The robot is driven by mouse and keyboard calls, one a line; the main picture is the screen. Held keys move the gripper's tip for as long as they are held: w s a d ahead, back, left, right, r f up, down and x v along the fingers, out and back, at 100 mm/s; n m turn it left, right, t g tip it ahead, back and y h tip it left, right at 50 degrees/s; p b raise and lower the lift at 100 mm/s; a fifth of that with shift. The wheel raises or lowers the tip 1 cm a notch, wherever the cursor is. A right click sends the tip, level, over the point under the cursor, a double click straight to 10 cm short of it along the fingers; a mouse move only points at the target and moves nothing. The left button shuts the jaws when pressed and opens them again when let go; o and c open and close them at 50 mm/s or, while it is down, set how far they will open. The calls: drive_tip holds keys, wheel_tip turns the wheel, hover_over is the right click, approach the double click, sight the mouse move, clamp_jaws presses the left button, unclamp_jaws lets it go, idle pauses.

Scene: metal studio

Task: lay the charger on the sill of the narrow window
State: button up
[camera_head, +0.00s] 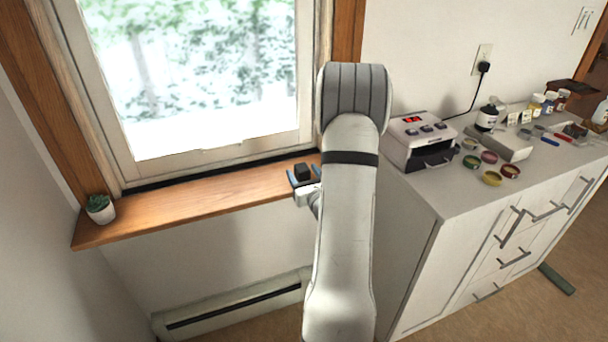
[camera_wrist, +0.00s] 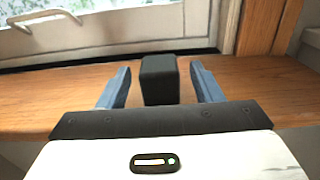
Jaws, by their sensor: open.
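The charger is a small black block (camera_head: 302,172) on the wooden sill (camera_head: 190,197) under the window, near the sill's right end. It also shows in the wrist view (camera_wrist: 159,80), upright on the sill (camera_wrist: 55,95) between my gripper's fingers. My gripper (camera_wrist: 160,88) is open, with one blue finger on each side of the block and a visible gap on both sides. In the head view, my gripper (camera_head: 303,178) is at the sill and my arm hides part of the sill's right end.
A small potted succulent (camera_head: 100,208) stands at the sill's left end; the sill between is clear. A white cabinet (camera_head: 440,195) on the right carries a label-printer-like device (camera_head: 418,140), several small jars and bottles. A baseboard heater (camera_head: 235,303) runs below the sill.

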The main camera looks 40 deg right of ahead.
drive_tip(key=v, duration=0.7)
drive_tip(key=shift+s, duration=0.4)
drive_tip(key=shift+a, duration=0.15)
